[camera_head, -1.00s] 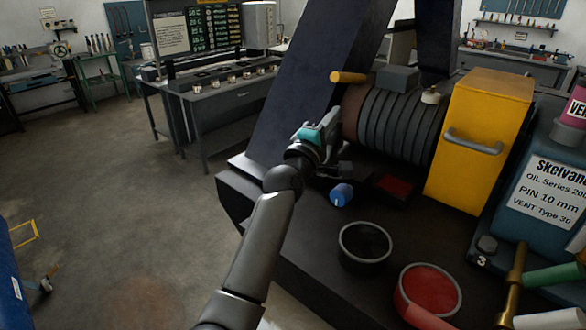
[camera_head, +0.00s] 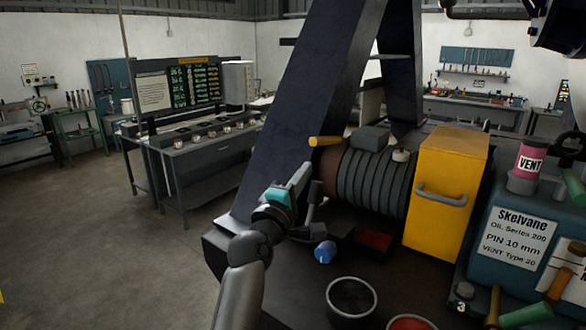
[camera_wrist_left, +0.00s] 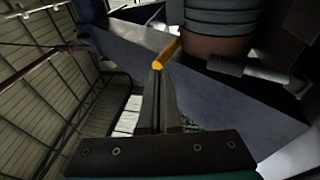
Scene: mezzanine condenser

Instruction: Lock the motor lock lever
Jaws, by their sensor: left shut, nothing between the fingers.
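The motor lock lever looks to be the short orange-yellow handle (camera_head: 325,141) at the upper left end of the dark ribbed motor (camera_head: 372,182). It also shows in the left wrist view (camera_wrist_left: 167,53), just beyond my fingertips. My left gripper (camera_head: 303,174) is shut and empty, below and slightly left of the handle, pointing up towards it. In the left wrist view the closed fingers (camera_wrist_left: 158,74) line up close to the handle's end; I cannot tell whether they touch it. My right gripper is not in view.
A yellow box with a grey handle (camera_head: 446,190) stands right of the motor. A dark slanted beam (camera_head: 300,120) rises behind the lever. A blue knob (camera_head: 325,252), a red pad (camera_head: 373,240) and a black round cup (camera_head: 351,302) sit on the base below. Open floor lies left.

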